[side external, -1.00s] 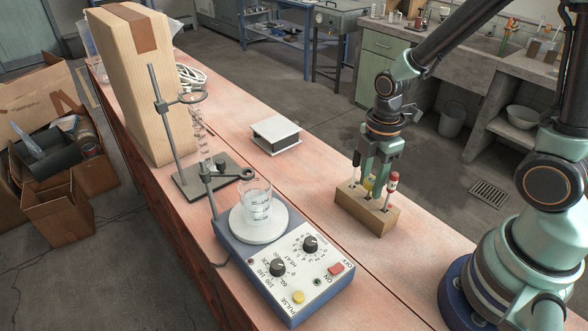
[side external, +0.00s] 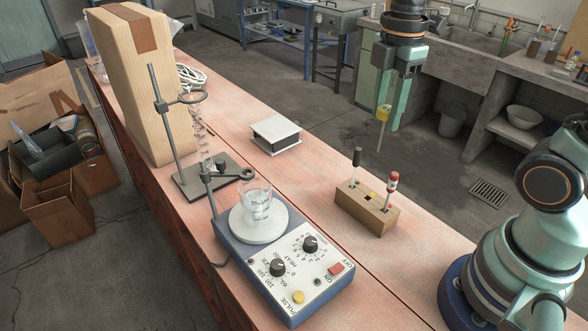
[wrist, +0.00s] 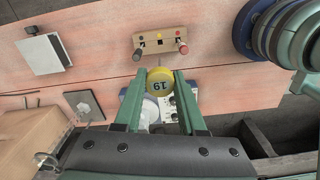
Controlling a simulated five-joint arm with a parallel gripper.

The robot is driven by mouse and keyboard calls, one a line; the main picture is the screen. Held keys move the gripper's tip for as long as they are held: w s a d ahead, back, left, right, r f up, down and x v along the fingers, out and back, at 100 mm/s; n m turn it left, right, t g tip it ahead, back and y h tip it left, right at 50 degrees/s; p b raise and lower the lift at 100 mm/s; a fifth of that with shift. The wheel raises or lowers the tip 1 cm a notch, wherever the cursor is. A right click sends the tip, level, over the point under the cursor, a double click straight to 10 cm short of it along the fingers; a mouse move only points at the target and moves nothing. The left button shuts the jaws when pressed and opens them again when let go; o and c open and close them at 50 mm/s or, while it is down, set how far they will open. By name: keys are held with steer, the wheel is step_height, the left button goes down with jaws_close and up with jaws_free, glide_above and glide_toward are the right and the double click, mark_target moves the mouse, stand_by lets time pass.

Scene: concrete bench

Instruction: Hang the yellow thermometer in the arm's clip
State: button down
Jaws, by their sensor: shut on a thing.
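The yellow thermometer (side external: 383,113) hangs upright between the fingers of my gripper (side external: 384,122), its thin stem pointing down. My gripper is shut on its yellow head, clear above the bench and the wooden block. In the wrist view the head (wrist: 160,86) shows a number like 19 between the fingertips (wrist: 158,77). The arm's clip (side external: 247,173) is a small dark ring end on a side arm from the hotplate's rod, above the glass beaker (side external: 257,204). It is well to the left of and below my gripper; the wrist view does not show it clearly.
The wooden block (side external: 366,213) holds a black-topped and a red-topped piece. The hotplate (side external: 285,265) carries the beaker. A retort stand (side external: 160,120) with a ring and coiled glass stands behind it.

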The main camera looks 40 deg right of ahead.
steer(key=shift+r, duration=4.7)
steer(key=w+a+f, duration=0.2)
steer(key=w+a, duration=0.1)
steer(key=a, duration=0.4)
steer(key=w+a+f, duration=0.3)
steer(key=a, duration=0.5)
steer(key=w+a+f, duration=0.3)
steer(key=w+a, duration=0.1)
steer(key=a, duration=0.3)
steer(key=shift+a, duration=0.25)
steer(key=shift+w+f, duration=0.1)
steer(key=shift+f, duration=0.9)
step_height(320, 180, down, 6)
steer(key=shift+f, duration=0.2)
